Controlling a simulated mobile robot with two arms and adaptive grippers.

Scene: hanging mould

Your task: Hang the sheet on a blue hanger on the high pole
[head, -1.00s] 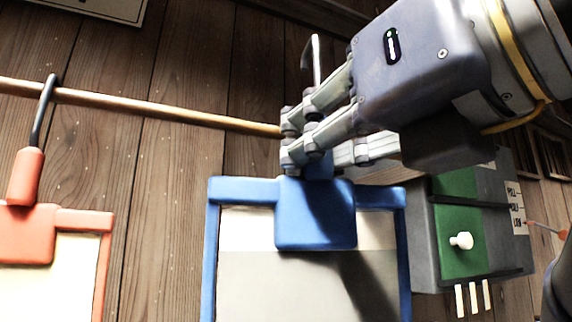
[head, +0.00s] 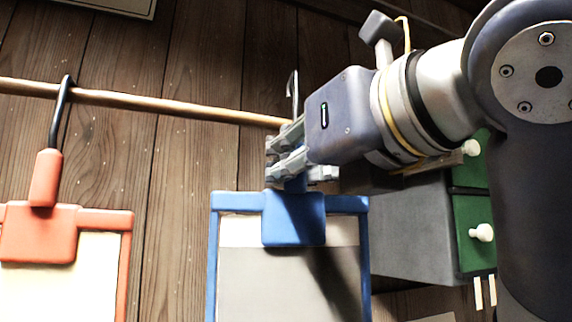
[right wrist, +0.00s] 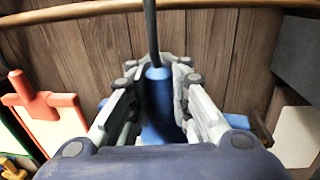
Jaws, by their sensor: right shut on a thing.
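My right gripper (head: 287,163) is shut on the handle of the blue hanger (head: 293,218), just under its metal hook (head: 293,88). The hanger is upright, its frame holding a sheet (head: 285,280), pale at the top and grey below. The wooden pole (head: 170,107) runs across from the left and disappears behind my gripper. The hook tip rises above the pole's height at its right part; I cannot tell whether it is around the pole. In the right wrist view the blue handle (right wrist: 158,95) stands between both fingers (right wrist: 157,75), and its dark shaft crosses the pole (right wrist: 90,10).
A red hanger (head: 40,230) with a pale sheet hangs on the pole at the left by a black hook. A grey box with green panels (head: 475,215) and white knobs stands at the right, behind my arm. Bare plank wall lies between the two hangers.

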